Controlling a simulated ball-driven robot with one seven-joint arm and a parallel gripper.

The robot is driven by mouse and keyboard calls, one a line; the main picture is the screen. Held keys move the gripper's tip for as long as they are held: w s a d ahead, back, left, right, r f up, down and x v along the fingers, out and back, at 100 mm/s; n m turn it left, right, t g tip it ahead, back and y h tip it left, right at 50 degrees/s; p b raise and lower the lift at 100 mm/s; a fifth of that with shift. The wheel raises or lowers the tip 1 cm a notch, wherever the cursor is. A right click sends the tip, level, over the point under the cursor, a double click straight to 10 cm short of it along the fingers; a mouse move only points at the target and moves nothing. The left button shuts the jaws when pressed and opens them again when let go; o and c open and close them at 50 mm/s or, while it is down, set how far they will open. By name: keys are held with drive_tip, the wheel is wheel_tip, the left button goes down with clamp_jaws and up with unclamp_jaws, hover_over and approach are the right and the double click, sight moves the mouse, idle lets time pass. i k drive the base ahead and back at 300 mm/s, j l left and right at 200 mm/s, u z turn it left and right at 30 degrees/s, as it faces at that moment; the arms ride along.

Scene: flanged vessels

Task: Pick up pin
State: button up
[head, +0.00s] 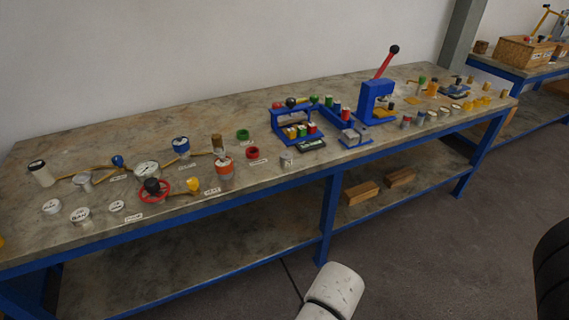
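No single object can be told apart as the pin at this size. Many small parts stand on the long workbench (130,150). Toward its right end there are several small yellow pieces (476,103) and small grey and green cylinders (421,118). At the middle, a blue fixture (296,122) holds small red, green and yellow cylinders. Beside it stands a blue press (374,103) with a red lever (386,62) topped by a black knob. My gripper does not show; a white rounded arm link of mine is at the bottom centre.
On the left half are a red handwheel (163,196), a white gauge (147,171), an orange-and-grey vessel (224,171) and white lids (51,207). Wooden blocks (362,192) lie on the lower shelf. A second bench with a wooden box (524,52) stands at right. The floor in front is clear.

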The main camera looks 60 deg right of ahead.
sight(328, 98)
drive_tip(key=i+j, duration=0.1)
drive_tip(key=j, duration=0.25)
drive_tip(key=i+j, duration=0.15)
drive_tip(key=j, duration=0.2)
drive_tip(key=i+j, duration=0.1)
drive_tip(key=j, duration=0.25)
drive_tip(key=i+j+z, duration=0.1)
drive_tip(key=j, duration=0.25)
drive_tip(key=i+j, duration=0.15)
drive_tip(key=j, duration=0.2)
drive_tip(key=z, duration=1.95)
drive_tip(key=i+l+u, duration=0.3)
drive_tip(key=i+l, duration=0.15)
